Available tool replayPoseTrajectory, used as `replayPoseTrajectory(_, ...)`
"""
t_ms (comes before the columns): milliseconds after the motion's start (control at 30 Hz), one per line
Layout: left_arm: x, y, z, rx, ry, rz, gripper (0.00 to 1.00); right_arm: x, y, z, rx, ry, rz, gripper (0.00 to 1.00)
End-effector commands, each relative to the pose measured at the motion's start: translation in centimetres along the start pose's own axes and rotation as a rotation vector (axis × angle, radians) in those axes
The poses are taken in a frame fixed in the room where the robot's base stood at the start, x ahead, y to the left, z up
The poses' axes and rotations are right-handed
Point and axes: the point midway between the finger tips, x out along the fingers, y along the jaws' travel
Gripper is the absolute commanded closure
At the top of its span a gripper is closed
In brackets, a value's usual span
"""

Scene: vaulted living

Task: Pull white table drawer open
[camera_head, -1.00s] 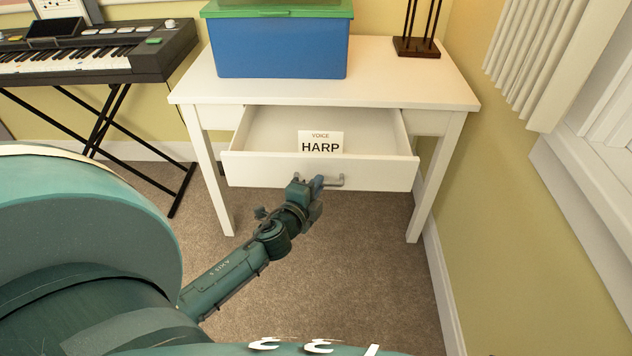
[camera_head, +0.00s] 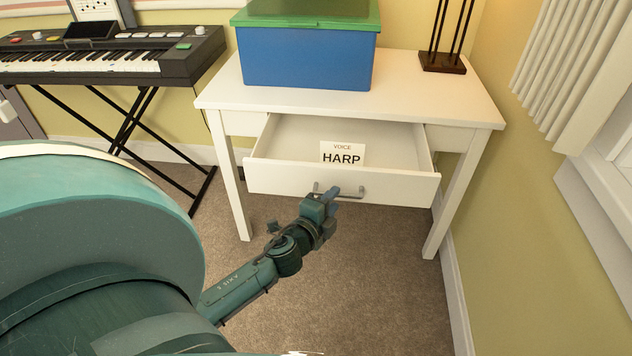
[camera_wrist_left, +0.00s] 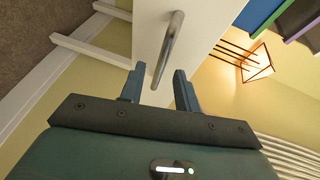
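The white table (camera_head: 400,95) stands against the wall, and its drawer (camera_head: 290,180) is pulled part way out. A card reading "VOICE HARP" (camera_head: 342,154) is inside the drawer. A grey bar handle (camera_head: 350,192) is on the drawer front, and it also shows in the left wrist view (camera_wrist_left: 172,35). My left gripper (camera_head: 330,196) is at the handle's left part. In the left wrist view its two fingers (camera_wrist_left: 159,88) are apart, with the near end of the handle between them and gaps visible on both sides. My right gripper is not in view.
A blue box with a green lid (camera_head: 305,58) and a dark stand (camera_head: 443,60) are on the tabletop. A keyboard (camera_head: 100,55) on a crossed stand is at the left. The wall is close on the right. Carpet (camera_head: 350,270) below the drawer is clear.

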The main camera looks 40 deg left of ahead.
Motion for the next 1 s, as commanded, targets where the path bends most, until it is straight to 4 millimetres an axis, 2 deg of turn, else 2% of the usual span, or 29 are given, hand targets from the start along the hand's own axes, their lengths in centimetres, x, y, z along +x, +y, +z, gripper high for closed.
replayPoseTrajectory(100,-2.9,0.1,0.0,-0.001,-0.001,0.004,0.67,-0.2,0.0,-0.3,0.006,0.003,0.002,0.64)
replayPoseTrajectory(300,-7.3,0.1,0.0,-0.002,-0.002,0.003,0.67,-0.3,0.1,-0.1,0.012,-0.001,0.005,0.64)
replayPoseTrajectory(500,-10.1,0.1,0.0,-0.002,-0.002,0.002,0.67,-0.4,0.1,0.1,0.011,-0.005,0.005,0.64)
replayPoseTrajectory(667,-11.0,0.0,0.0,-0.001,-0.001,0.000,0.67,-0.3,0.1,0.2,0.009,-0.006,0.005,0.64)
replayPoseTrajectory(1000,-11.1,0.0,0.0,0.000,-0.001,-0.001,0.67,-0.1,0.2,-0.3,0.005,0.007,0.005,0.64)
